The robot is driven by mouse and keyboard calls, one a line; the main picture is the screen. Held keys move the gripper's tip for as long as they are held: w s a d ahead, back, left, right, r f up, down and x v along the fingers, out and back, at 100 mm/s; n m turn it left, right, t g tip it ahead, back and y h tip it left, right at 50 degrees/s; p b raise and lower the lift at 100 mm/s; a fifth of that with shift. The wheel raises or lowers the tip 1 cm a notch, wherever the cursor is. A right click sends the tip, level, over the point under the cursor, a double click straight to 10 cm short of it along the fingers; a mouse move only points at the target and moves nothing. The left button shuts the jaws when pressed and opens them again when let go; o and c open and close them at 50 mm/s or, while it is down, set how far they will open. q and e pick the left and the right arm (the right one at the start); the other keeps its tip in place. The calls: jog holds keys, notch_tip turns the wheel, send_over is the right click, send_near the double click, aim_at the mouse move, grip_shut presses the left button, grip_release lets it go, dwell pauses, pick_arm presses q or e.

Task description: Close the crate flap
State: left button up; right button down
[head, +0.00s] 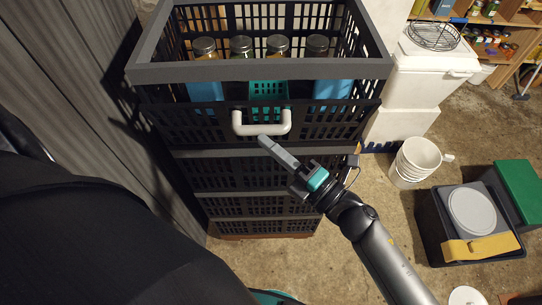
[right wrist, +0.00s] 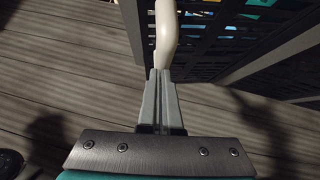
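The top black crate (head: 150,72) stands on a stack and has a grey rim. Its front flap (head: 205,122) is a black lattice panel below the rim, tilted outward, with a gap above it. A white U-shaped handle (head: 262,129) sits on the flap; it also shows in the right wrist view (right wrist: 165,35). My right gripper (head: 264,142) has its fingers together, tips at the handle's lower edge. In the right wrist view, the fingertips (right wrist: 160,75) meet the handle's end; nothing is clearly held between them. My left gripper is out of view.
Several lidded jars (head: 241,46), blue boxes (head: 205,91) and a green basket (head: 268,90) are inside the crate. White coolers (head: 430,70), white buckets (head: 414,162) and a dark bin (head: 440,225) stand to the right. A grey plank wall (head: 70,80) is on the left.

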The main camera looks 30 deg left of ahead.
aim_at(270, 132)
jog(key=shift+w+a+r, duration=0.35)
jog(key=shift+w+r, duration=0.15)
jog(key=shift+w, duration=0.1)
jog(key=shift+w+a+r, duration=0.35)
jog(key=shift+w+r, duration=0.15)
jog(key=shift+w, duration=0.1)
jog(key=shift+w+a+r, duration=0.4)
jog(key=shift+w+a, duration=0.05)
jog(key=shift+w, duration=0.3)
jog(key=b+v, duration=0.2)
jog(key=v, duration=1.3)
jog(key=shift+b, duration=0.35)
jog(key=shift+d+r, duration=0.1)
